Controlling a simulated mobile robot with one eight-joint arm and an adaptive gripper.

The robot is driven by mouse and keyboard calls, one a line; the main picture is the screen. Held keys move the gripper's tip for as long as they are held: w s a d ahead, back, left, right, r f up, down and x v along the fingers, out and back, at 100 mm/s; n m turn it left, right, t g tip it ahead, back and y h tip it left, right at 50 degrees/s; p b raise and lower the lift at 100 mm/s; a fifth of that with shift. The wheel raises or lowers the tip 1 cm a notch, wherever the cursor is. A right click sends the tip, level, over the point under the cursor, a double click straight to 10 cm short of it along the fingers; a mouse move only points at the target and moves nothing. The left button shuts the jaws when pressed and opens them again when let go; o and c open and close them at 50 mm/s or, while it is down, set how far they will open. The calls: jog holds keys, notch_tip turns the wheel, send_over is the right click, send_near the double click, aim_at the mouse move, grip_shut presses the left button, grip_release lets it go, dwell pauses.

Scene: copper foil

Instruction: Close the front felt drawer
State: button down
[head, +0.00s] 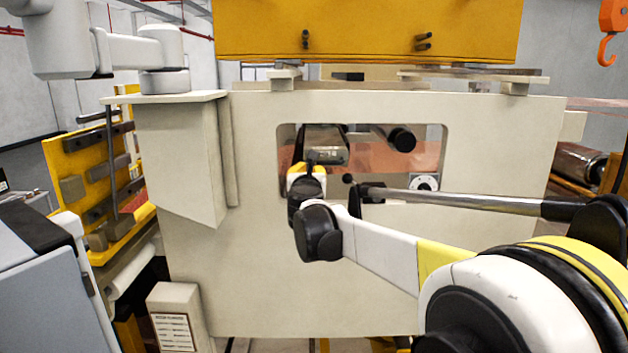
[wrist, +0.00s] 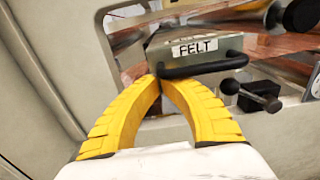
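The felt drawer is a grey box front with a white "FELT" label (wrist: 194,48) and a black bar handle (wrist: 205,67) in the wrist view. In the head view it shows as a grey block (head: 330,155) inside the machine's window, partly hidden by my arm. My gripper (wrist: 159,79) has two yellow fingers curving together, with their tips meeting at the left end of the handle. I cannot tell whether they touch it. I see nothing held between them. In the head view my gripper (head: 308,168) reaches into the window and its tips are hard to make out.
A cream machine panel (head: 240,270) surrounds the window opening. A black ball-ended lever (wrist: 250,95) sits right of the handle. Copper foil (head: 390,157) runs behind the drawer. A black round knob (head: 402,139) is to the right. A yellow beam (head: 365,28) is above.

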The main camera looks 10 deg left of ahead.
jog(key=shift+x, duration=2.15)
jog(key=shift+r, duration=0.1)
